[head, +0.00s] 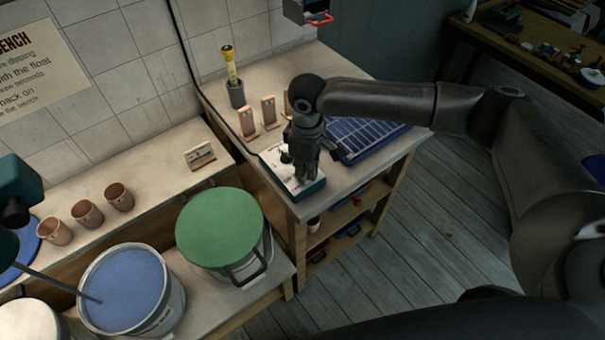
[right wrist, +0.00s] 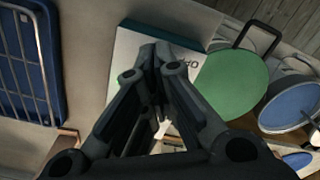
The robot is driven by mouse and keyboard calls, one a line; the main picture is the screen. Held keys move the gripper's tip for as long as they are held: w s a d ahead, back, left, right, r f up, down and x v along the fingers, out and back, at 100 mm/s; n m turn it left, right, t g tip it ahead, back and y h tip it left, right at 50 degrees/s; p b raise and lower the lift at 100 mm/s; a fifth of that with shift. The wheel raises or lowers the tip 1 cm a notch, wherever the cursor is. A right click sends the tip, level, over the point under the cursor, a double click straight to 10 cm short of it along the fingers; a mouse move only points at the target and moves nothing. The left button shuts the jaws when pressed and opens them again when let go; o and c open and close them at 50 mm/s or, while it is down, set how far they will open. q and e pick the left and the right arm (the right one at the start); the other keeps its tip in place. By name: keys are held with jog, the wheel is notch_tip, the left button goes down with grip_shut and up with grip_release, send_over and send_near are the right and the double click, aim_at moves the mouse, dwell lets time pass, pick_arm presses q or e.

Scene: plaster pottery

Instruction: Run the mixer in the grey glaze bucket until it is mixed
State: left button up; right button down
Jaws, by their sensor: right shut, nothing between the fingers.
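The grey bucket (head: 176,303) stands at the lower left, filled with blue glaze (head: 122,287). A thin mixer rod (head: 52,281) slants into the glaze from the left, and a teal-and-black mixer body (head: 18,190) shows partly at the left edge. The bucket also shows in the right wrist view (right wrist: 277,121). My right gripper (head: 301,176) points down over a white-topped teal box (head: 276,157) on the bench corner. Its fingers (right wrist: 157,52) are shut and empty, and they hide part of the box (right wrist: 130,45); contact cannot be told. My left gripper is not in view.
A green-lidded bucket (head: 222,226) stands between the glaze bucket and the bench. Several copper-coloured cups (head: 88,214) line the ledge. A blue wire rack (head: 365,138), upright tiles (head: 269,112) and a pot with a yellow-handled tool (head: 237,96) stand on the bench. The floor at right is clear.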

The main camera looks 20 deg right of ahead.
jog(key=shift+s+f, duration=0.1)
jog(key=shift+f, duration=0.85)
dwell(0.3)
jog(key=shift+r, duration=0.1)
jog(key=shift+r+p, duration=0.75)
jog(key=shift+p, duration=0.15)
notch_tip(320, 180, up, 6)
jog(key=p, duration=0.6)
jog(key=shift+f, duration=0.35)
